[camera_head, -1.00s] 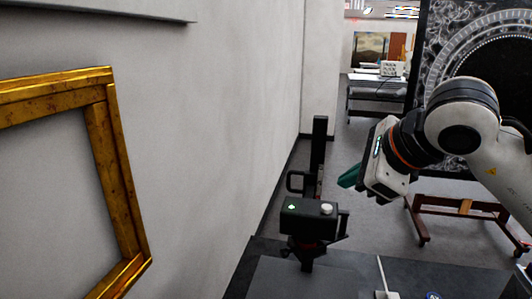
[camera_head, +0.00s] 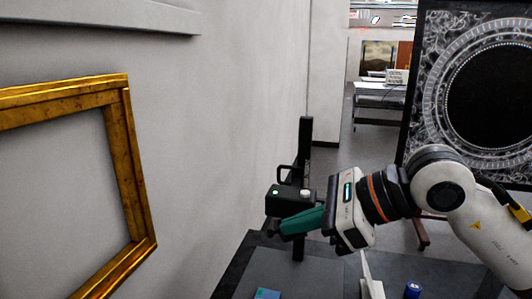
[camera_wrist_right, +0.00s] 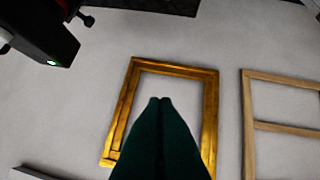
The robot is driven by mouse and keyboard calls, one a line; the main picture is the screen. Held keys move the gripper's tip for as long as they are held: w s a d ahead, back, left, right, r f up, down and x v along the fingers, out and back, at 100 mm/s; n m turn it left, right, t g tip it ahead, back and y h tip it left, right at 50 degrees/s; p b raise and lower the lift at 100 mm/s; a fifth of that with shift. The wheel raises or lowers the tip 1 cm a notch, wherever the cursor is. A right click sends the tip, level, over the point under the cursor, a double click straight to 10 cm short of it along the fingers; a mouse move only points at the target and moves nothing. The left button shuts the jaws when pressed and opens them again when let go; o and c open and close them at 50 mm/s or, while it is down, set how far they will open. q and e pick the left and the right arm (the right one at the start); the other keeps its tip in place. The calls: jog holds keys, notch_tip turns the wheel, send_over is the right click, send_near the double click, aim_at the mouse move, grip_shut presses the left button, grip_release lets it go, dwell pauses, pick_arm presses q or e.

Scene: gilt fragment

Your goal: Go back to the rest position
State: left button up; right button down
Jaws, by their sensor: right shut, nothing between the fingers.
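My right gripper (camera_head: 284,229) comes in from the right in the head view. Its green fingers point left toward the wall, in front of the black device with a green light. In the right wrist view the green fingers (camera_wrist_right: 160,102) are together with nothing between them. They overlap the lower middle of the gilt frame in that picture, and I see no contact. The gilt frame (camera_head: 122,165) hangs on the wall at the left of the head view. My left gripper does not show.
The black device (camera_head: 290,197) stands on a post by the wall. A dark table top (camera_head: 245,275) lies below, with a blue item (camera_head: 267,294) and a blue-capped item (camera_head: 413,290). A large ornate dark panel (camera_head: 480,60) stands behind my right arm. A wooden frame (camera_wrist_right: 247,125) is beside the gilt one.

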jog(key=s+a+r+m+g+y, duration=0.4)
jog(key=s+a+y, duration=0.15)
jog(key=y, duration=0.55)
jog(key=w+d+f+m+t+h, duration=0.35)
jog(key=d+m+t+h, duration=0.35)
jog(key=m+t, duration=0.7)
jog(key=w+d+f+m+t+h, duration=0.3)
jog(key=w+d+m+t+h, duration=0.35)
jog(key=m, duration=1.15)
jog(key=s+d+f+m+g+h, duration=0.2)
jog(key=d+f+m+h, duration=0.25)
jog(key=f, duration=0.45)
jog(key=s+d+f+m+g+h, duration=0.1)
jog(key=d+f+m+g+h, duration=0.2)
jog(key=f+m, duration=0.45)
jog(key=s+f+m+g, duration=0.2)
jog(key=s+f+g, duration=1.1)
jog(key=s+f, duration=0.95)
notch_tip(320, 180, down, 24)
jog(key=s+d+f+g, duration=0.2)
jog(key=s+d+f, duration=0.1)
jog(key=s+f, duration=1.4)
jog(key=shift+d+f, duration=0.15)
jog(key=shift+f, duration=0.2)
